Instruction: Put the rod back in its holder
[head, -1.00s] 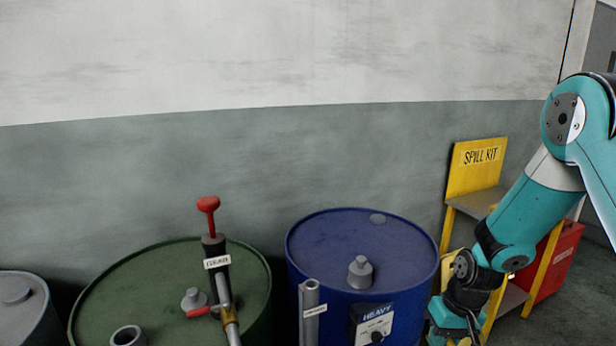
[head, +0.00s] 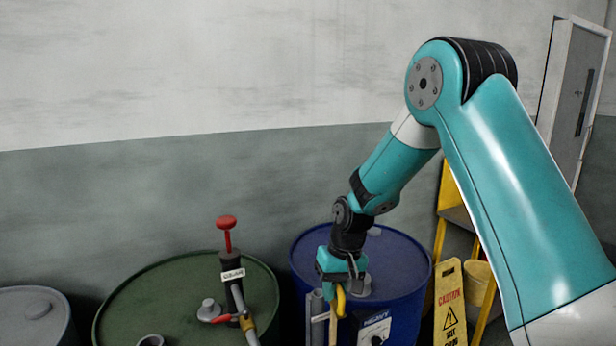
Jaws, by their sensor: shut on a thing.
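My gripper (head: 343,284) is at the near left edge of the blue drum, pointing down. It is shut on a rod (head: 340,302) with a yellow top end. The rod hangs down from the jaws, and its lower part runs out of the picture. A grey upright tube (head: 316,312), which looks like the holder, stands just left of the rod, with a small white label at its side. The rod looks beside the tube, not in it; whether they touch I cannot tell. A second grey tube (head: 151,341) shows at the bottom by the green drum.
The blue drum (head: 385,248) has a panel marked HEAVY (head: 375,327). The green drum (head: 140,285) carries a red-handled pump (head: 232,275). A grey drum (head: 35,310) is far left. A yellow caution sign (head: 450,300) and a yellow rack (head: 444,215) stand right.

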